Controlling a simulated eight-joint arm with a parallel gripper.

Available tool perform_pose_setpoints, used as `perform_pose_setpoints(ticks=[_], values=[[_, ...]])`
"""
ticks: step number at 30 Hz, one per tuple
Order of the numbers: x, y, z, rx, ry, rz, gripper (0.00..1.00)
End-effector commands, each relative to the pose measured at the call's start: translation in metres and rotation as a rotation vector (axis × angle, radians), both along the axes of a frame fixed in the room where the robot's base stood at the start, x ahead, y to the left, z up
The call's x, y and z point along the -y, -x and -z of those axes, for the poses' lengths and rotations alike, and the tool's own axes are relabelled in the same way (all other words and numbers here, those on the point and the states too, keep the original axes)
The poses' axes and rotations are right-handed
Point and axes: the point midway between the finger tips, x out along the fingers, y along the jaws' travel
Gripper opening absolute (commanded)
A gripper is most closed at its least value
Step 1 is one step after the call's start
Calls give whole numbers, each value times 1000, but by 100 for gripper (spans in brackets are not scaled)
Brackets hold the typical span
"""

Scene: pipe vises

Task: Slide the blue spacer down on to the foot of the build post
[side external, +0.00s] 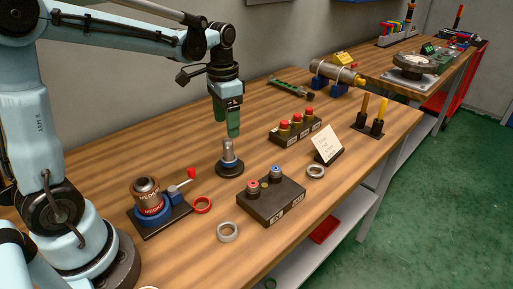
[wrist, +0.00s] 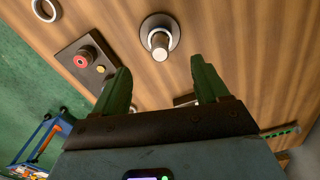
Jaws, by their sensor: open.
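The build post (side external: 228,150) is a short metal post on a round dark base, standing upright on the bench. A pale ring shows around it in the wrist view, where the post (wrist: 160,42) lies ahead of the fingers. In the wrist view the red piece (wrist: 82,61) shows on the block; the blue one seems hidden behind a finger. My gripper (side external: 227,123) is open and empty above the post; its fingers (wrist: 160,68) are apart.
A blue vise (side external: 170,212) with a pipe piece stands at the left. Loose rings lie on the bench: red (side external: 202,205), grey (side external: 227,232) and grey (side external: 316,171). A white card (side external: 328,143) and a red-knobbed block (side external: 297,128) stand to the right.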

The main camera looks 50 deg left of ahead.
Motion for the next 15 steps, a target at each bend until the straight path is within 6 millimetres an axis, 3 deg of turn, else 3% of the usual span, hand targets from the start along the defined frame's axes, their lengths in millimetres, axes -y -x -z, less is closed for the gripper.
perform_pose_setpoints(ticks=[6,15], values=[[0,0,-17,0,0,0,74],[0,0,-19,0,0,0,74]])
